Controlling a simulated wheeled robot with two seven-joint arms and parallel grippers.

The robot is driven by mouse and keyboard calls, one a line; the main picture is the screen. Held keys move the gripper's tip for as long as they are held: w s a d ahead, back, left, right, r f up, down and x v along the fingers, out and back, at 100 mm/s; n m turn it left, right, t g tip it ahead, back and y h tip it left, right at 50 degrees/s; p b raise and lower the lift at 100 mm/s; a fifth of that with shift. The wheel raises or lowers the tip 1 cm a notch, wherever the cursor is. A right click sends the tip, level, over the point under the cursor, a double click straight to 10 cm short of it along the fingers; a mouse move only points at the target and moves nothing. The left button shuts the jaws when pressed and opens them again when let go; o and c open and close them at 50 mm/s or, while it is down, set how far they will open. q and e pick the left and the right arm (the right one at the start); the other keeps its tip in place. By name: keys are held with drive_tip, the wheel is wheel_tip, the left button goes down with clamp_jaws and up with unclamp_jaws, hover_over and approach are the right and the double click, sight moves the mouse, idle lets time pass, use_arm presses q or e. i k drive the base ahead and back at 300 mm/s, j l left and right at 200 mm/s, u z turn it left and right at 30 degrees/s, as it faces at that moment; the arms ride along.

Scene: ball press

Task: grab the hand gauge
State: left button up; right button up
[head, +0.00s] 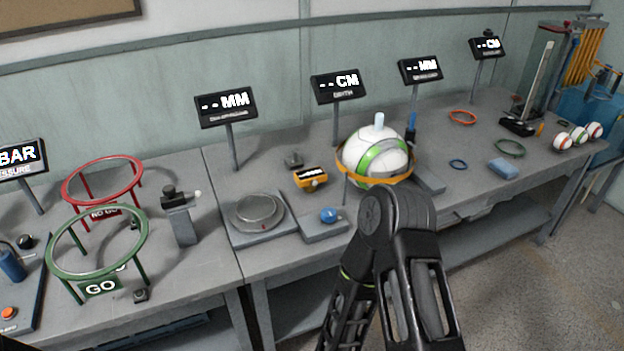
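No label in the head view names the hand gauge, so I cannot tell for certain which thing it is. A small yellow-orange device with a dark display face (311,179) lies on the bench left of the ball and may be it. The white and green ball (372,152) sits in an orange ring stand (345,172) with a pale upright piece on top. My dark arm links rise from the bottom, in front of the bench and below the ball. Neither gripper's fingertips show.
Green GO ring (54,236) and red NO GO ring (66,190) stand at left. A round plate scale (258,211) and a blue-knobbed block (328,216) sit near the front edge. Loose rings, a blue sponge-like block (503,168) and several balls lie at right.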

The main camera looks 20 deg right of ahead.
sight(303, 178)
drive_tip(key=l+z, duration=0.15)
drive_tip(key=l, duration=0.2)
drive_tip(key=i+l+z, duration=0.2)
drive_tip(key=l, duration=0.15)
drive_tip(key=l+z, duration=0.15)
drive_tip(key=l, duration=0.2)
drive_tip(key=i+l+z, duration=0.2)
drive_tip(key=k+l, duration=0.05)
drive_tip(key=l, duration=0.05)
